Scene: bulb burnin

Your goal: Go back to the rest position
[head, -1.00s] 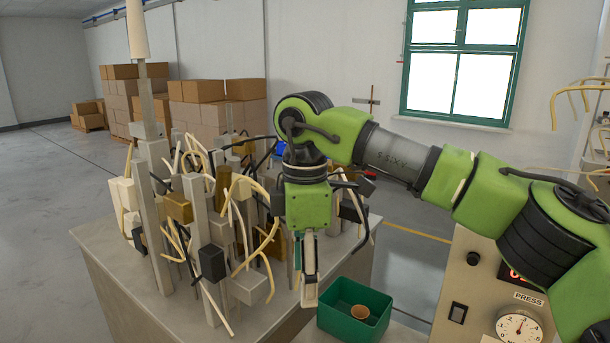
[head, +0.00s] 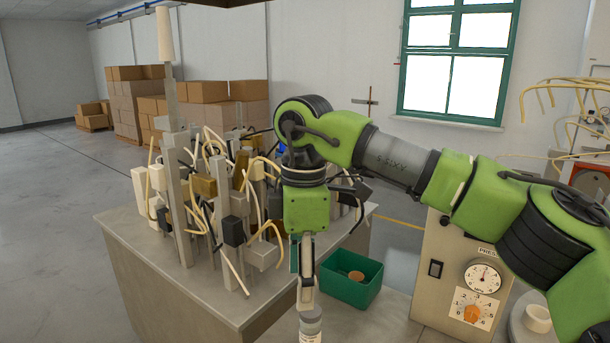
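My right arm reaches in from the right, with its green wrist above the front of the bench (head: 160,245). My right gripper (head: 307,290) points straight down, its fingers seen nearly edge-on, so the gap between them is hidden. A pale grey, round-topped object (head: 310,325) shows right at the fingertips, cut by the lower frame edge. I cannot tell whether the fingers grip it or it stands below them. My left gripper is not in view.
The bench holds a dense cluster of grey posts, boxes and cream hoses (head: 225,190). A green bin (head: 350,290) with a brown round item (head: 356,275) stands right of my gripper. A panel with a gauge (head: 483,277) and orange knob (head: 472,313) is at right. Open floor lies left.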

